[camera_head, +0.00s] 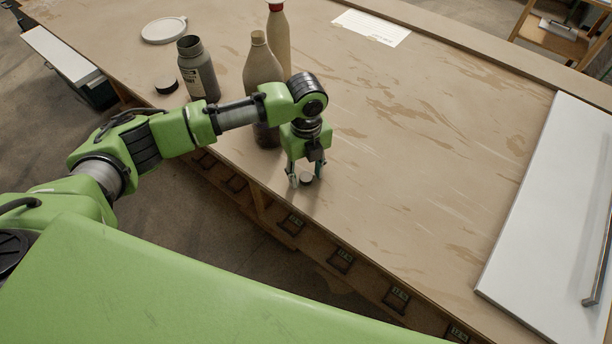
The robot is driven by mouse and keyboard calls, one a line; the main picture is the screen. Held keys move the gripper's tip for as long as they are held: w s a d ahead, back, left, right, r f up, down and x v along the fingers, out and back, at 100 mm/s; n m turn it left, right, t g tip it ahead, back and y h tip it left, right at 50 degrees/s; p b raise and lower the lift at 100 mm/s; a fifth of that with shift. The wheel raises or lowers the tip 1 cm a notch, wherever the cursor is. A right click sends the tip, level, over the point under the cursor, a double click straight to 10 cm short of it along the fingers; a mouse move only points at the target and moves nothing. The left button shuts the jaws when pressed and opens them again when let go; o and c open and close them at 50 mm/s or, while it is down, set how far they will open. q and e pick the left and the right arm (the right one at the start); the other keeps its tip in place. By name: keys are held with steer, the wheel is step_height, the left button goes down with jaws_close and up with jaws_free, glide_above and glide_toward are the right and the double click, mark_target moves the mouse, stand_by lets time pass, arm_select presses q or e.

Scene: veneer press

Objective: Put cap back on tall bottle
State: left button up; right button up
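My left gripper (306,177) points down over the near edge of the tabletop, its fingers apart. A small dark cap (306,179) sits between its fingertips, apparently on the table with a gap at the sides. My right gripper is out of view.
A grey open-mouthed bottle (199,73) with a label stands left, beside a black cap (167,87) and a pale round lid (164,30). A paper sheet (371,27) lies at the back. A white panel (560,220) fills the right. The wooden tabletop's middle (420,140) is clear.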

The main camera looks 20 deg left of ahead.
mark_target(307, 175)
arm_select(q)
steer(key=c, duration=0.5)
steer(key=shift+r, duration=0.1)
steer(key=shift+r+b, duration=0.4)
steer(key=shift+w+d+r+b, duration=0.15)
steer(key=shift+r+b, duration=0.25)
steer(key=shift+r, duration=0.2)
steer(key=shift+w+a+r+b, duration=0.1)
steer(key=shift+r+b, duration=0.25)
steer(key=shift+r, duration=0.25)
steer(key=w+d+r+b, duration=0.1)
steer(key=w+r, duration=0.2)
steer(key=w, duration=0.1)
steer(key=w+d+r+b, duration=0.2)
steer(key=w+r, duration=0.1)
steer(key=w, duration=0.1)
steer(key=w+d+r+b, duration=0.1)
steer(key=w+r+b, duration=0.1)
steer(key=w+r, duration=0.1)
steer(key=shift+w+d+r, duration=0.2)
steer(key=shift+w, duration=0.25)
steer(key=shift+w+d+r, duration=0.15)
steer(key=shift+w, duration=0.25)
